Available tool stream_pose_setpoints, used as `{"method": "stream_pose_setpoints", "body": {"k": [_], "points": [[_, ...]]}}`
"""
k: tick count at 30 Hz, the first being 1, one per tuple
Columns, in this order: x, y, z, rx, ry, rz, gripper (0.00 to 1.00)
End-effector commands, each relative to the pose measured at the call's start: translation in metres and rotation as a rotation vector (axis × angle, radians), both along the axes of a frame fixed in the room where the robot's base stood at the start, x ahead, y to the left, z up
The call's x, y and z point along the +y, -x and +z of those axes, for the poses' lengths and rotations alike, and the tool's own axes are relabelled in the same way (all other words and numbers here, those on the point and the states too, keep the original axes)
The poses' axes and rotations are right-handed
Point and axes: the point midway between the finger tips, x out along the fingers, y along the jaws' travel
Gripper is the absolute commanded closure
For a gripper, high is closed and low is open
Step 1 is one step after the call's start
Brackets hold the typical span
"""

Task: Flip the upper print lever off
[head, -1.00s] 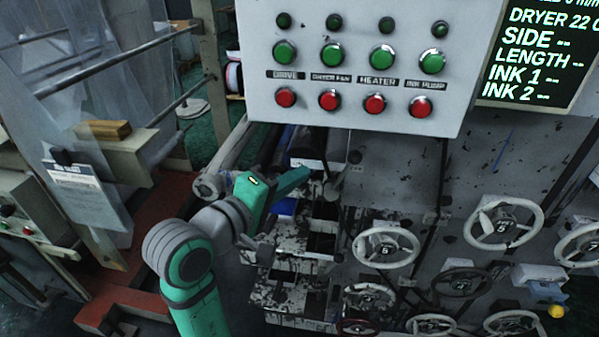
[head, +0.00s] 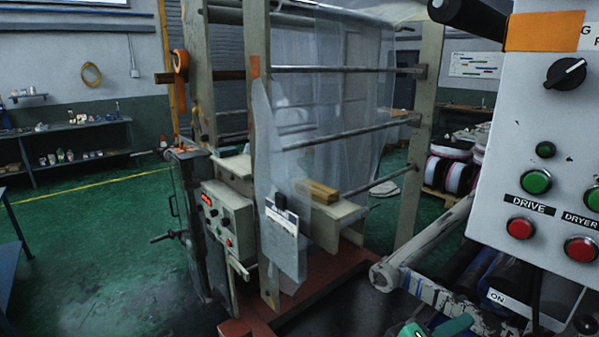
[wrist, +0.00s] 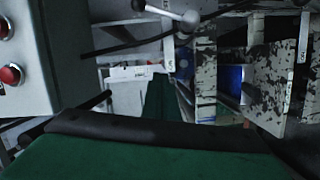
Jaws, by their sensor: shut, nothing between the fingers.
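In the wrist view my gripper (wrist: 165,92) reaches forward from the green hand, its fingers shut and empty. Beyond it, a metal rod with a pale round end (wrist: 190,18) and a dark knob (wrist: 138,5) shows at the top; I cannot tell whether this is the upper print lever. A white plate (wrist: 135,73) with dark marks lies near the fingertips; I cannot tell whether they touch. In the head view an ON label (head: 497,297) sits at the lower right, and a dark round knob (head: 587,323) is at the corner.
The control box (head: 540,130) with green and red buttons hangs at the right; its side (wrist: 28,65) fills the wrist view's left. Paint-spattered panels (wrist: 275,75) stand at the wrist view's right. A roller (head: 425,240) and a film frame (head: 260,150) stand left of the box. Green floor is open at left.

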Motion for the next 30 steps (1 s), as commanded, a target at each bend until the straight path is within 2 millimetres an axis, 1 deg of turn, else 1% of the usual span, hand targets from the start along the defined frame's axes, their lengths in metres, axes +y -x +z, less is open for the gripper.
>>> {"method": "stream_pose_setpoints", "body": {"k": [1, 7, 11, 12, 14, 18, 20, 23, 26, 30], "points": [[0.007, -0.005, -0.017, 0.008, 0.009, 0.042, 1.00], [0.040, -0.021, -0.074, -0.008, 0.018, 0.227, 1.00], [0.065, -0.023, -0.113, -0.027, -0.005, 0.346, 1.00], [0.073, -0.022, -0.125, -0.033, -0.017, 0.382, 1.00], [0.086, -0.020, -0.143, -0.044, -0.038, 0.436, 1.00], [0.117, -0.010, -0.183, -0.073, -0.106, 0.555, 1.00], [0.131, -0.003, -0.200, -0.088, -0.141, 0.604, 1.00], [0.154, 0.012, -0.225, -0.114, -0.210, 0.679, 1.00], [0.176, 0.031, -0.248, -0.145, -0.289, 0.744, 1.00], [0.205, 0.061, -0.276, -0.193, -0.414, 0.821, 1.00]]}}
